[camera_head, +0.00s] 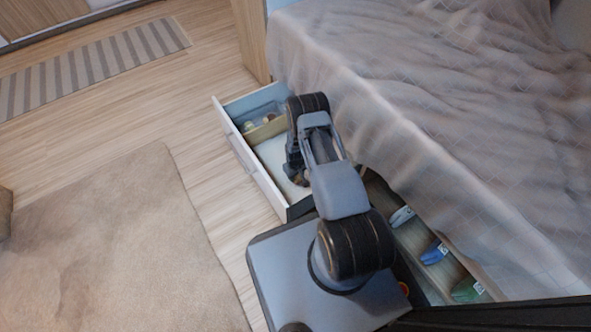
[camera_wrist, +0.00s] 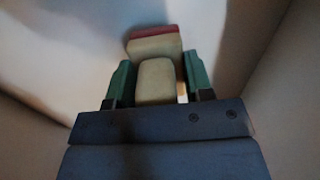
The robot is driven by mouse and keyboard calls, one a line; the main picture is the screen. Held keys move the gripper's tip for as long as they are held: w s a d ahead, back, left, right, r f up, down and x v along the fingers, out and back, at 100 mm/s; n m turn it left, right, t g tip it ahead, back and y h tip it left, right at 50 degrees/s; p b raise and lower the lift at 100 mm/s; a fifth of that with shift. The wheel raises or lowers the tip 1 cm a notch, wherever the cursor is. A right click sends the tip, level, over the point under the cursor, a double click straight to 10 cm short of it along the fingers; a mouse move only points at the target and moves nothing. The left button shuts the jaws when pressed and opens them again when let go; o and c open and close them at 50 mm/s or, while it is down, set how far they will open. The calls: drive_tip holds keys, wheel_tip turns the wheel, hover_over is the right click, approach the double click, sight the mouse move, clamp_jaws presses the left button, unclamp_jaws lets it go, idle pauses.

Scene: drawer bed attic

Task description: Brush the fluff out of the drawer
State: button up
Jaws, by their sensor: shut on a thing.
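The drawer (camera_head: 264,181) stands pulled out from under the bed, with a white front and a pale floor. A divider splits off a far compartment. My gripper (camera_wrist: 158,72) shows in the wrist view with two green fingers, shut on a beige block-like thing with a dark red far edge, likely the brush (camera_wrist: 153,46). In the head view my arm reaches over the drawer and hides part of its inside, and the gripper's tips are hard to make out. In the wrist view a pale surface lies beyond the brush. I cannot make out any fluff.
Small round things (camera_head: 248,127) lie in the drawer's far compartment. The bed (camera_head: 430,110) with a draped grey cover stands at the right. Several shoes (camera_head: 434,252) lie in an open space under it. A rug (camera_head: 110,245) and clear wooden floor lie at the left.

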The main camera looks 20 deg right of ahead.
wheel_tip(320, 180, down, 2)
drive_tip(key=shift+f+b, duration=0.1)
drive_tip(key=shift+b, duration=0.4)
drive_tip(key=shift+w+d, duration=0.15)
drive_tip(key=shift+d, duration=0.5)
drive_tip(key=shift+w+d+f, duration=0.1)
drive_tip(key=shift+w+d, duration=0.05)
drive_tip(key=shift+d, duration=1.05)
drive_tip(key=shift+d+r+p, duration=0.25)
drive_tip(key=shift+p, duration=0.25)
drive_tip(key=a, duration=0.4)
drive_tip(key=shift+s+f, duration=0.25)
drive_tip(key=shift+a+r+p, duration=0.2)
drive_tip(key=shift+r+p, duration=0.3)
drive_tip(key=shift+r, duration=0.75)
drive_tip(key=shift+d+r+p, duration=0.1)
drive_tip(key=shift+r+p, duration=1.8)
drive_tip(key=shift+r, duration=0.9)
